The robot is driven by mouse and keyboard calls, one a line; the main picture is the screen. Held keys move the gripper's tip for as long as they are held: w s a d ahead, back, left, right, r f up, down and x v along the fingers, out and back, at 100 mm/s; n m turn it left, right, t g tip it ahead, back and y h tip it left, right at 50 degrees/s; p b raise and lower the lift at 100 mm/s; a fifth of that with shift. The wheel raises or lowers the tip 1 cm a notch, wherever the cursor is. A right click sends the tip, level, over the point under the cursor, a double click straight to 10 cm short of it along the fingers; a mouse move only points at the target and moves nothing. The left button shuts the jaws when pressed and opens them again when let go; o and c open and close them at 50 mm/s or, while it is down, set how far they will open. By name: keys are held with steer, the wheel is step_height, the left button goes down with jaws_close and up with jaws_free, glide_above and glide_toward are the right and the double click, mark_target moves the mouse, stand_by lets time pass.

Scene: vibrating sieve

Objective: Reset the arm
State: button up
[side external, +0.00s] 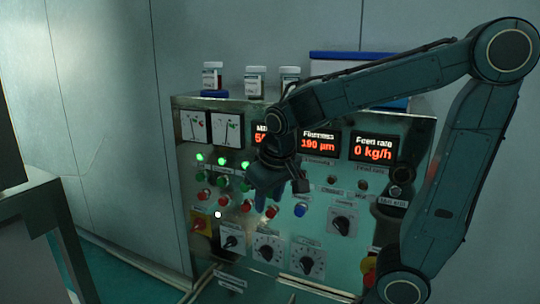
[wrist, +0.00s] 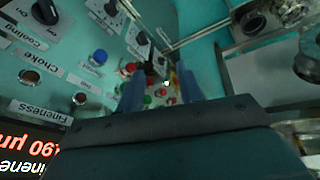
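My gripper (side external: 268,203) hangs in front of the control panel (side external: 190,160), pointing down, near the rows of coloured buttons. In the wrist view its two blue fingers (wrist: 159,88) are spread apart with nothing held between them. Red and green buttons show beyond the gap. I cannot tell whether a fingertip touches the panel. My arm arches in from the right in the side view and covers part of the displays.
Round dials (side external: 268,247) and a blue button (side external: 300,209) sit near my gripper. The feed rate display (side external: 373,149) reads 0 kg/h. Several jars (side external: 254,82) stand on top of the panel. A dark table or machine edge (side external: 35,190) is at the left.

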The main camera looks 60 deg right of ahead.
steer(key=s+a+r+n+t+y, duration=0.2)
steer(key=s+a, duration=0.4)
steer(key=s, duration=0.4)
steer(key=shift+a+r+n+t+y, duration=0.25)
steer(key=shift+n+y, duration=0.25)
steer(key=shift+n, duration=0.7)
